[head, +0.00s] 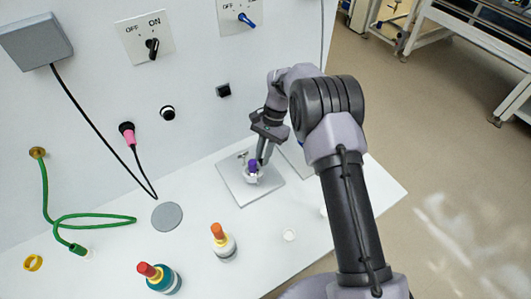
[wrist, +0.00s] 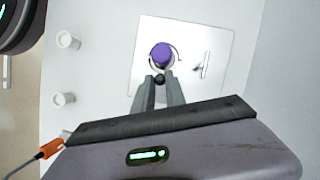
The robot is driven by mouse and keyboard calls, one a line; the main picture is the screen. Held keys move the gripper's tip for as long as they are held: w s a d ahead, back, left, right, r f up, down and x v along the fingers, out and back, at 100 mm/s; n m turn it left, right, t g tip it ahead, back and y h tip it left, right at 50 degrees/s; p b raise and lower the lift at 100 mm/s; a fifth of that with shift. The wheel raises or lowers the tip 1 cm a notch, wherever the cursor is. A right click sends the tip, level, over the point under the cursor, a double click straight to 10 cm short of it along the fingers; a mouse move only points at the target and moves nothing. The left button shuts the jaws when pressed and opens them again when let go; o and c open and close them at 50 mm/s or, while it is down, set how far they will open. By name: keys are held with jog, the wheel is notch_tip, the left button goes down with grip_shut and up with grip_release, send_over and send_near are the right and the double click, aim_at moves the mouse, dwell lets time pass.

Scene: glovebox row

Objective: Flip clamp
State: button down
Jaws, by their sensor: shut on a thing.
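A purple-topped round thing (wrist: 161,53) stands on a pale square plate (wrist: 217,88), with a thin ring partly around it. It also shows in the head view (head: 253,165), with a white part below the purple. My gripper (wrist: 160,82) is shut on a small dark round knob (wrist: 160,80), right beside the purple top. The knob seems to belong to the clamp, but its link to the ring is hidden by my fingers. In the head view my gripper (head: 262,160) points down at the plate (head: 236,187). A small metal fitting (wrist: 205,66) stands on the plate to the right.
A red-capped teal bottle (head: 160,277) and an orange-capped bottle (head: 223,243) stand toward the front. The wall carries a black rotary switch (head: 152,45) and a pink connector (head: 130,136).

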jog(key=shift+a+n, duration=0.1)
jog(key=shift+n, duration=0.2)
dwell(0.4)
jog(key=c, duration=1.4)
grip_release()
jog(key=p+v, duration=0.2)
jog(key=v, duration=0.6)
jog(key=p+v, duration=0.3)
jog(key=v, duration=0.6)
jog(key=shift+w+a+r, duration=0.1)
jog(key=shift+w+r, duration=0.05)
jog(key=shift+w, duration=0.15)
